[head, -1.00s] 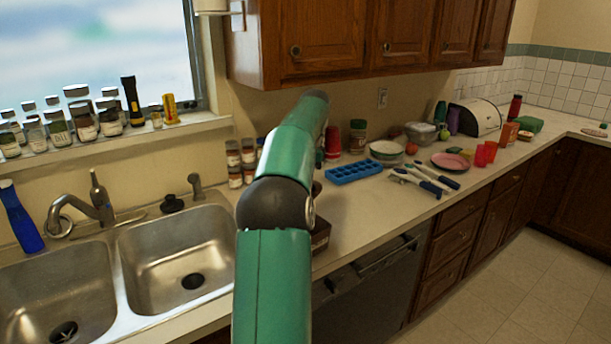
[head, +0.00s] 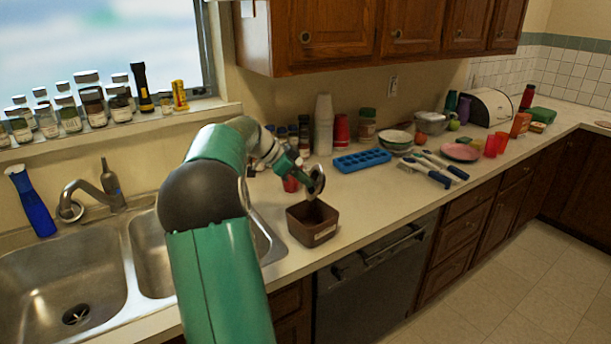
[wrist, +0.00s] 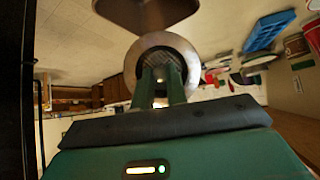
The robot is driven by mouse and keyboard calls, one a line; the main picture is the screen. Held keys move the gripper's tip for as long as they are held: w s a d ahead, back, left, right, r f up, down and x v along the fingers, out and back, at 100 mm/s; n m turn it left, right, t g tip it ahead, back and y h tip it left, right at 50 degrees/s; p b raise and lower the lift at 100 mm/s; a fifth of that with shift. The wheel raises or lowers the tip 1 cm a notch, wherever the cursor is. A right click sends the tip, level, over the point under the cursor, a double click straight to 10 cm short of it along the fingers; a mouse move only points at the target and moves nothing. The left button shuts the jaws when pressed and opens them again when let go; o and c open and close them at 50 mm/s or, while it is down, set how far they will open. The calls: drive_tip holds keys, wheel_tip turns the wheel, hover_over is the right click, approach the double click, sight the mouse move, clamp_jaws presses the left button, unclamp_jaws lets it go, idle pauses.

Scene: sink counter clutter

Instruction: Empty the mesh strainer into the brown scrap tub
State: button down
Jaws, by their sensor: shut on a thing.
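The brown scrap tub (head: 300,228) stands upright on the counter right of the sink, and its dark inside shows no clear contents. My gripper (head: 303,178) is shut on the mesh strainer (head: 317,181), above the tub's back edge. The strainer is round with a metal rim and is tipped steeply on its side. In the wrist view the strainer's pale rim (wrist: 185,50) shows just beyond my fingers (wrist: 160,88), with the tub (wrist: 145,12) at the top edge. I cannot tell whether anything is in the mesh.
A double sink (head: 60,285) is at left. Brushes (head: 428,172) lie farther right. Counter right of the tub is clear.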

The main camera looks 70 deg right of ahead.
wheel_tip(320, 180, down, 3)
drive_tip(key=g+h, duration=0.3)
drive_tip(key=g, duration=0.2)
drive_tip(key=g+h, duration=0.2)
drive_tip(key=g, duration=0.2)
drive_tip(key=shift+w+f+g+h, duration=0.1)
drive_tip(key=shift+w+g+h, duration=0.05)
drive_tip(key=shift+g+h, duration=0.25)
drive_tip(key=shift+w+a, duration=0.1)
drive_tip(key=shift+w, duration=0.1)
idle(1.4)
